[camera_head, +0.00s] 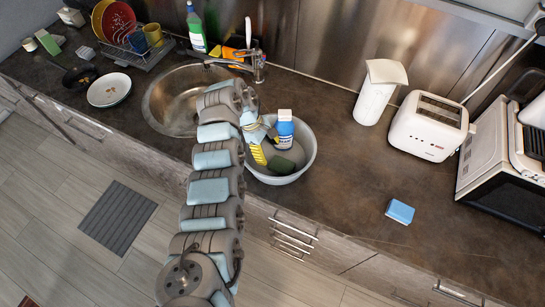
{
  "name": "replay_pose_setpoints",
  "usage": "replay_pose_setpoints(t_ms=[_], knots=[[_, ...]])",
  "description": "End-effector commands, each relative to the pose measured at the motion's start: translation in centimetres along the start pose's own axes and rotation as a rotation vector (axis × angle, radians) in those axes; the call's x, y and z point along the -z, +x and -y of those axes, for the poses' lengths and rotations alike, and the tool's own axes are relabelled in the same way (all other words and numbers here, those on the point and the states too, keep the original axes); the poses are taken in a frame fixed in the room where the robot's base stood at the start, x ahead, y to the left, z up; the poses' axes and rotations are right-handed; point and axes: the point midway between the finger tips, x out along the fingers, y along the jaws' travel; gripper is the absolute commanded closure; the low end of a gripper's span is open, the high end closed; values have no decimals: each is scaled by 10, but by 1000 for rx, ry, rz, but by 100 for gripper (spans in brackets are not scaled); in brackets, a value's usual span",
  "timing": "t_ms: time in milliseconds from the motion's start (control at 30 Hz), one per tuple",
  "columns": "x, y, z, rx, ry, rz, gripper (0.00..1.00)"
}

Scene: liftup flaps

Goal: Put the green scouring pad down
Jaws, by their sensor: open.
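A dark green pad (281,165), which looks like the green scouring pad, lies in the grey basin (309,157) on the counter. My gripper (268,136) is over the left part of the basin, above and to the left of the pad. Its fingers are small and partly hidden by my arm. It appears open, with nothing seen held in it. The pad seems apart from the fingers, but the overlap makes the exact gap hard to tell.
The sink (170,105) is left, the toaster (430,126) and microwave (492,165) right.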

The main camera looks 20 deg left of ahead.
Motion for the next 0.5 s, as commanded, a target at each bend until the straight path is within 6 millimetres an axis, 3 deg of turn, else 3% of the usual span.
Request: replay_pose_setpoints(t_ms=[200, 500], knots=[[0, -38, 0, -1, 1, -2, 27], [0, -60, 0, 0, 1, 0, 27]])
